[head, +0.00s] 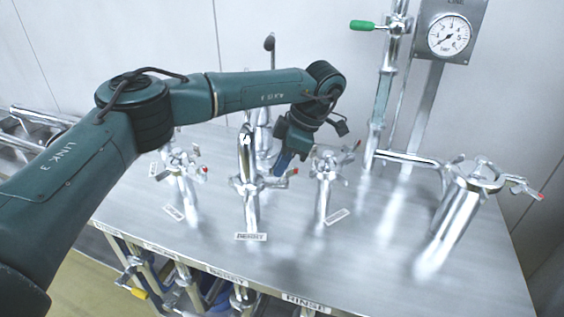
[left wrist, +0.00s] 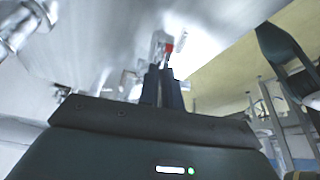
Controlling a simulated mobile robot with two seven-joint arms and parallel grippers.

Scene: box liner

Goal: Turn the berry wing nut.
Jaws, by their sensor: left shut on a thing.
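The berry wing nut (head: 294,171) shows as a small red-tipped metal wing on the clamp of the middle pipe fitting (head: 250,190). My left gripper (head: 281,166) reaches down beside this fitting, its blue fingers at the wing. In the left wrist view, the narrow dark fingers (left wrist: 165,72) are close together, with the red tip (left wrist: 169,47) just past their ends. The left gripper is shut on the wing nut; the fingers hide part of it. My right gripper is in neither view.
Neighbouring pipe fittings with red-tipped clamps stand close at left (head: 183,180) and right (head: 325,180). A larger vessel (head: 455,205) and a gauge (head: 450,36) are farther right. The steel table (head: 350,260) is bare in front.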

